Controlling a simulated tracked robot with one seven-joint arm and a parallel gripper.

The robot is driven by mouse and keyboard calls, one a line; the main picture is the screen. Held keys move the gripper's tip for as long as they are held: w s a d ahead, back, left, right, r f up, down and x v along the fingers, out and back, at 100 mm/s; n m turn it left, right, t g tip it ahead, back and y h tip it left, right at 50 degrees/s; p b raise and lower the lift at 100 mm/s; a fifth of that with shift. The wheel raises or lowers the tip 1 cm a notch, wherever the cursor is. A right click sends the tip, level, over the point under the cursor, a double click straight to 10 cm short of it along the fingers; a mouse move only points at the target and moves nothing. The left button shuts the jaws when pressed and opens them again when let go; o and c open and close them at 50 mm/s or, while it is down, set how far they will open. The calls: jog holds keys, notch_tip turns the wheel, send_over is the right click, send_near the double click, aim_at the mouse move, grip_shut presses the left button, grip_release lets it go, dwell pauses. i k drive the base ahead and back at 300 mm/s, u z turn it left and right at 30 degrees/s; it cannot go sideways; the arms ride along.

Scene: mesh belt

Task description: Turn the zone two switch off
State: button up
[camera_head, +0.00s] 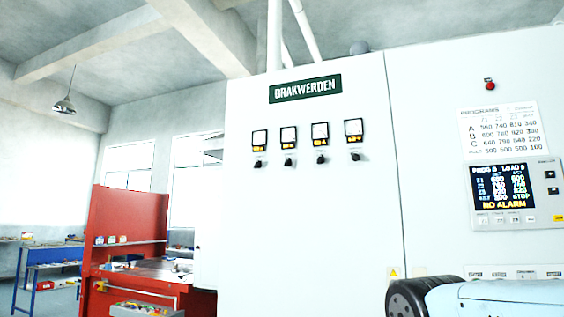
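A white cabinet (300,230) marked BRAKWERDEN fills the middle of the head view. It carries a row of several small meters with yellow readouts. A black rotary switch sits under each: the leftmost switch (258,164), the second switch (288,161), the third switch (320,159) and the rightmost switch (355,156). Their labels are too small to read, so I cannot confirm which is zone two or how each is set. My gripper is not in view, and nothing is seen touching the switches.
At the right are a control panel with a lit display (503,188) reading NO ALARM, a programs chart (500,131) and a red button (490,86). A red workbench (128,225) and a blue table (50,262) stand at the left. The space before the switches looks clear.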

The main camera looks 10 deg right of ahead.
aim_at(288, 163)
jog(key=z, duration=0.35)
jog(key=i, duration=1.45)
jog(key=u, duration=0.55)
